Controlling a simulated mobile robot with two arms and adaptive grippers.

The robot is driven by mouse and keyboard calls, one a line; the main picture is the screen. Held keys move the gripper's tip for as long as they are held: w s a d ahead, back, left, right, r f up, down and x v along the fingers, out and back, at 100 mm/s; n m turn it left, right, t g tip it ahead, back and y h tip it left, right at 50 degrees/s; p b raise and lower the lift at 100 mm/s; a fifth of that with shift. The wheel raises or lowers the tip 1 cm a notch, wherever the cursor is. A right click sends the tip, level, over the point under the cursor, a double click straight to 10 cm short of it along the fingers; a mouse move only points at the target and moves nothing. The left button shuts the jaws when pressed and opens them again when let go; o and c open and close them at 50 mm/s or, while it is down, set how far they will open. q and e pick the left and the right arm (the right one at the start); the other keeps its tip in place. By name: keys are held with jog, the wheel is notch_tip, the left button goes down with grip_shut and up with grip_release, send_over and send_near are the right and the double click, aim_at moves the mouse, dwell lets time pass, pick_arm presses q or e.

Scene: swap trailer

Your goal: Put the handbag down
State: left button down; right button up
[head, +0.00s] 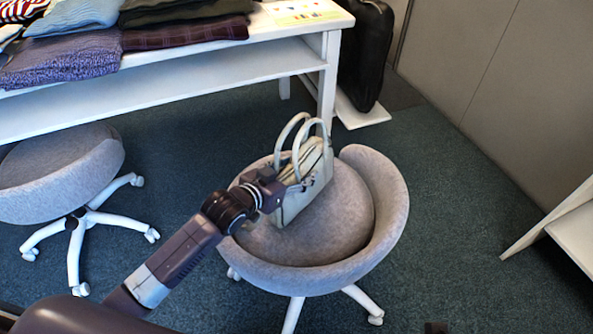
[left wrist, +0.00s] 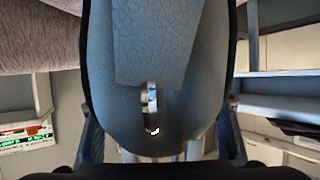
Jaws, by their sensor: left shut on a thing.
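The handbag (head: 307,178) is pale grey-green with two upright loop handles. In the head view it is upright at the left part of the seat of a grey round-backed swivel chair (head: 388,200). Its base is at the seat, but I cannot tell whether it rests fully on it. My left gripper (head: 290,187) is shut on the handbag from its near left side. In the left wrist view the handbag (left wrist: 150,50) fills the middle between the two fingers, with a metal clasp on its textured flap. My right gripper is not in view.
A white table (head: 215,67) with folded clothes (head: 85,45) stands behind. A second grey chair (head: 60,180) is at the left. A black case (head: 366,55) stands beyond the table. A white furniture edge (head: 575,225) is at the right. Carpet (head: 450,220) is clear right of the chair.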

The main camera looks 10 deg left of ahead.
pick_arm(q)
jog(key=shift+r, duration=0.25)
jog(key=c, duration=0.7)
grip_release()
jog(key=shift+f, duration=0.2)
jog(key=shift+o, duration=0.2)
jog(key=shift+s, duration=0.1)
jog(key=p+v, duration=0.2)
jog(key=v, duration=1)
jog(key=shift+r+p, duration=0.1)
jog(key=shift+p, duration=0.25)
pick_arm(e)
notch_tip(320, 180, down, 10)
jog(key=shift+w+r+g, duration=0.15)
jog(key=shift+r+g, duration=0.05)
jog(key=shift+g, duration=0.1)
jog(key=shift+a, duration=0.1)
